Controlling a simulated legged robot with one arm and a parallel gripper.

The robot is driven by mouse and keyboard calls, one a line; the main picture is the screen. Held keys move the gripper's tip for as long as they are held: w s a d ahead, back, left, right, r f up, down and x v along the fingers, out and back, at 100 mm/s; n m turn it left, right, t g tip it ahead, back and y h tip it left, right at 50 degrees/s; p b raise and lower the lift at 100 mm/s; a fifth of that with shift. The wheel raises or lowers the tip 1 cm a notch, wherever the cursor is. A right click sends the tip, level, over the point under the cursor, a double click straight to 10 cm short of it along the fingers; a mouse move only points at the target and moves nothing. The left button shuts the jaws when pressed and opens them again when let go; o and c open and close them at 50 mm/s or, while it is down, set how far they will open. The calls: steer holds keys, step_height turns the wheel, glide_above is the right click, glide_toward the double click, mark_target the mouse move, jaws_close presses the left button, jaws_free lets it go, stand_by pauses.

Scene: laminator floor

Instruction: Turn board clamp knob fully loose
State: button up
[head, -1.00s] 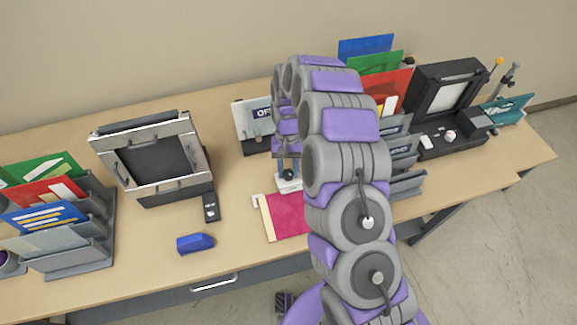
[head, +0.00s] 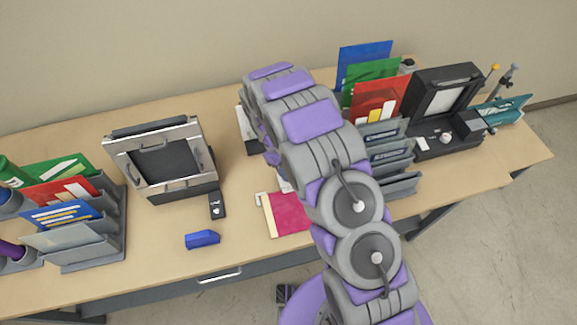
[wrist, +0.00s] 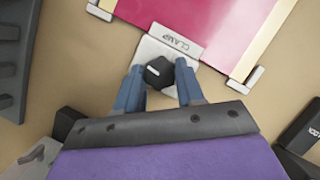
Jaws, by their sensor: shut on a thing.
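The black clamp knob (wrist: 158,72) has a white mark on its top and sits at the end of a pale plate (wrist: 155,48) lettered CLAMP. My gripper (wrist: 159,84) has its two blue-grey fingers on either side of the knob, shut on it. A crimson board (wrist: 205,18) with a cream edge strip lies against the plate. In the head view the board (head: 290,214) shows on the bench left of my arm. My gripper and the knob are hidden behind my arm there.
A grey-framed machine (head: 165,160) stands left on the bench, with a small black remote-like box (head: 217,205) and a blue block (head: 202,239) near it. File racks stand at far left (head: 95,245) and right of my arm (head: 400,185). A black device (head: 440,100) stands at right.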

steer(key=shift+w+a+r+n+t+p, duration=0.15)
steer(key=shift+n+t+p, duration=0.2)
steer(key=shift+n, duration=0.35)
steer(key=o, duration=1)
steer(key=shift+f, duration=0.2)
steer(key=shift+r, duration=0.1)
steer(key=v, duration=0.5)
steer(key=p+v, duration=0.1)
steer(key=v, duration=1.1)
steer(key=shift+a, duration=0.4)
